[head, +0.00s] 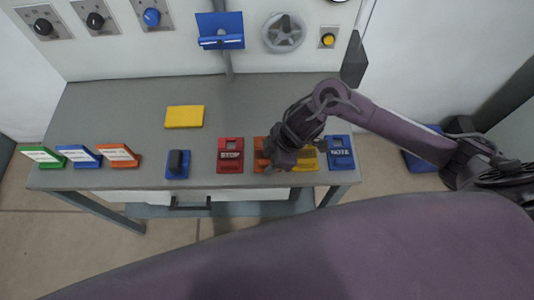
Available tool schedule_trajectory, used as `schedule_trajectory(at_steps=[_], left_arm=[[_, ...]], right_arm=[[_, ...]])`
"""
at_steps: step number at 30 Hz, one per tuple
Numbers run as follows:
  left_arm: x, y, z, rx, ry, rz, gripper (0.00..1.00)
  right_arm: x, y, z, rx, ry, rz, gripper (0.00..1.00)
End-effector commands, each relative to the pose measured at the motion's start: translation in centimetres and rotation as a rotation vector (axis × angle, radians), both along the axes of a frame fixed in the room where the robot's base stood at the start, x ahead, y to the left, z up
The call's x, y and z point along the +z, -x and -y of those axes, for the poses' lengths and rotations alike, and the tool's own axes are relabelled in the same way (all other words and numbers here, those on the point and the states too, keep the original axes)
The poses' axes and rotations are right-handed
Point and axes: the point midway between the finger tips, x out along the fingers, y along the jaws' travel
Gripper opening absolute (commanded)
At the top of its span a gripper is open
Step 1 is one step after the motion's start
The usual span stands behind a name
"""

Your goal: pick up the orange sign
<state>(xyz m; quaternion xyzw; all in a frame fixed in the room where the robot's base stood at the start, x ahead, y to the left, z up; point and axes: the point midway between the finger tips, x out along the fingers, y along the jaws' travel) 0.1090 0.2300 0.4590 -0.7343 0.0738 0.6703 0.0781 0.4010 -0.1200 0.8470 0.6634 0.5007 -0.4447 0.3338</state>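An orange sign (260,155) lies flat near the table's front edge, between the red STOP sign (230,155) and a yellow sign (307,160). My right gripper (271,162) points down over the orange sign and hides much of it. Its fingers are dark and small here, so I cannot tell whether they are open, shut or touching the sign. My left gripper is not in view.
A blue NOTE sign (340,152) lies at the table's right end. Green (42,156), blue (79,156) and orange (119,156) white-faced pieces stand left. A blue holder (220,31) hangs on the wall.

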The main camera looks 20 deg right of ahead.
Motion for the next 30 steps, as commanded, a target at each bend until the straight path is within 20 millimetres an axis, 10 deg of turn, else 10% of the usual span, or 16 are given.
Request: schedule_trajectory(at_steps=[7,16,30], left_arm=[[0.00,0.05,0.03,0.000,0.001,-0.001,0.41],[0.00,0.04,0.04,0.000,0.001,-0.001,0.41],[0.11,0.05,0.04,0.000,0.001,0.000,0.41]], right_arm=[[-0.18,-0.05,-0.07,0.000,0.000,0.001,0.40],[-0.15,-0.06,-0.06,-0.001,0.001,0.002,0.01],[0.75,-0.14,-0.10,0.000,-0.001,0.004,0.00]])
